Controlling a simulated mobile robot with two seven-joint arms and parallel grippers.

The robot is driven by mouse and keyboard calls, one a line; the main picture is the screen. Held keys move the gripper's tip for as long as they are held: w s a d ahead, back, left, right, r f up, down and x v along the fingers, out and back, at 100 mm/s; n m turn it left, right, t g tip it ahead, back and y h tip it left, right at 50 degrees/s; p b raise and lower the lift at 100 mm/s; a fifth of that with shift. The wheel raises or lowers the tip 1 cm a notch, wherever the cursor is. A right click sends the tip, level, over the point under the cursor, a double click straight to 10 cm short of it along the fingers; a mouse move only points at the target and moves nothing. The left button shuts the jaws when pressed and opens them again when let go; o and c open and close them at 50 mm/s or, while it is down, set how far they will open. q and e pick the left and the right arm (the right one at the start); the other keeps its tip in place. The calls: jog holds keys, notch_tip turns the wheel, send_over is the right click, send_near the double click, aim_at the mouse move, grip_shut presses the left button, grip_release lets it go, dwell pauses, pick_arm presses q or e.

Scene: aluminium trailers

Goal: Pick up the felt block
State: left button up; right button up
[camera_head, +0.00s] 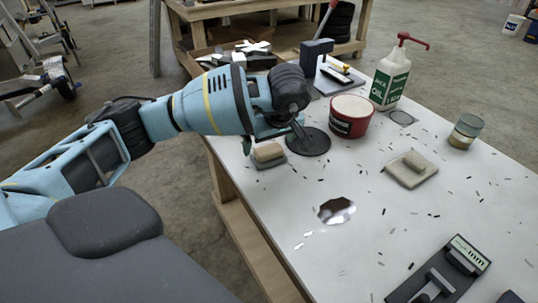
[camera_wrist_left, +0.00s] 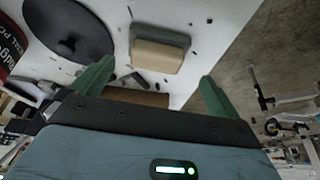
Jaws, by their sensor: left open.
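A small tan and grey block (camera_head: 268,152), which looks like the felt block, lies on the white tabletop near its left edge. In the left wrist view, the block (camera_wrist_left: 158,52) shows a tan face and a grey back part, and it lies beyond the fingertips, between their lines. My left gripper (camera_head: 272,136) is just above and behind the block, with its green fingers apart and nothing between them. The fingers also show in the left wrist view (camera_wrist_left: 155,82). A second beige block (camera_head: 413,161) rests on a flat beige pad at the right. My right gripper is not in view.
A black disc with a knob (camera_head: 308,142) lies close right of the block. A red tub (camera_head: 350,117), an oil bottle (camera_head: 389,80) and a jar (camera_head: 465,132) stand farther back. A shiny patch (camera_head: 337,210) and scattered dark bits lie on the white table (camera_head: 300,190).

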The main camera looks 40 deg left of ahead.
aim_at(270, 150)
pick_arm(q)
jog(key=shift+d+x, duration=0.15)
jog(key=shift+x, duration=1.15)
jog(key=shift+d+x, duration=0.15)
jog(key=shift+x, duration=1.1)
jog(key=shift+w+f, duration=0.1)
jog(key=shift+w, duration=0.05)
jog(key=c, duration=0.9)
jog(key=shift+c, duration=0.2)
jog(key=shift+r, duration=0.9)
jog(key=shift+s+d+r, duration=0.1)
jog(key=shift+s+r, duration=0.1)
jog(key=shift+r, duration=0.3)
jog(key=shift+s+d+r, duration=0.1)
jog(key=shift+s+r, duration=0.15)
jog(key=shift+r, duration=0.2)
jog(key=s+d+r, duration=0.1)
jog(key=s+d, duration=0.2)
jog(key=s, duration=1.1)
jog(key=shift+s+r, duration=0.2)
jog(key=shift+s, duration=0.2)
